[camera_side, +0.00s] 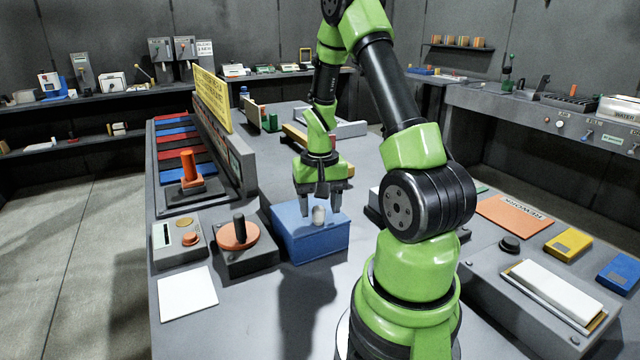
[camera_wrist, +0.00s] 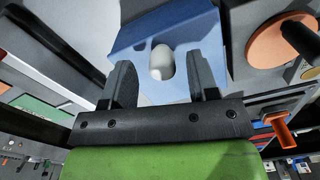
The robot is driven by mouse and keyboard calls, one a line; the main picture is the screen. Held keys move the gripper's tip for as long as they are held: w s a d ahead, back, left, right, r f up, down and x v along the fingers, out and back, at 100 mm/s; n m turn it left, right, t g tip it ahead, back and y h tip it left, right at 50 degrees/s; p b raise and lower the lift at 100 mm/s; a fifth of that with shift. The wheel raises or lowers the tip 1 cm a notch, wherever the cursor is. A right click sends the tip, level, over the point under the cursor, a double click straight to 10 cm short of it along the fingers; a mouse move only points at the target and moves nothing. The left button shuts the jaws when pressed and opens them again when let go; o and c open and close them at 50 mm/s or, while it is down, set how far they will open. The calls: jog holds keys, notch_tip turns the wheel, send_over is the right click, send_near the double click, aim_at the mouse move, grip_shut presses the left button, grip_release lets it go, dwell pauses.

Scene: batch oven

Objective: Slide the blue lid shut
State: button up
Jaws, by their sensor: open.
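A blue box (camera_side: 308,243) stands near the middle of the grey table. Its blue top, which appears to be the lid, carries a white rounded knob (camera_side: 318,215). The lid (camera_wrist: 190,27) and the knob (camera_wrist: 161,68) also show in the wrist view. My gripper (camera_side: 320,206) points down over the box and is open. In the wrist view its two fingers (camera_wrist: 162,62) stand on either side of the knob, with gaps visible. I cannot tell how far the lid is open.
Left of the box are an orange disc with a black handle (camera_side: 238,232) and a grey unit with an orange knob (camera_side: 180,240). An upright orange handle (camera_side: 189,165) stands behind them. A white plate (camera_side: 187,293) lies front left. The table in front of the box is clear.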

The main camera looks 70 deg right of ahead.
notch_tip(320, 180, up, 8)
jog(key=shift+f, duration=0.15)
dwell(0.5)
jog(key=w+a+r+n+t, duration=0.35)
jog(key=a+r, duration=0.55)
jog(key=a, duration=0.3)
jog(key=s+a+r+n+t+y, duration=0.1)
jog(key=s+a+r+n+t, duration=0.1)
jog(key=a, duration=0.3)
jog(key=s+a+r+n+t+y, duration=0.1)
jog(key=s+a+r+n, duration=0.1)
jog(key=s+a, duration=0.2)
jog(key=shift+s+a+t, duration=0.35)
jog(key=shift+s+a, duration=0.05)
jog(key=shift+a, duration=0.35)
jog(key=shift+w+r+n, duration=0.1)
jog(key=shift+n, duration=0.15)
jog(key=shift+c, duration=0.6)
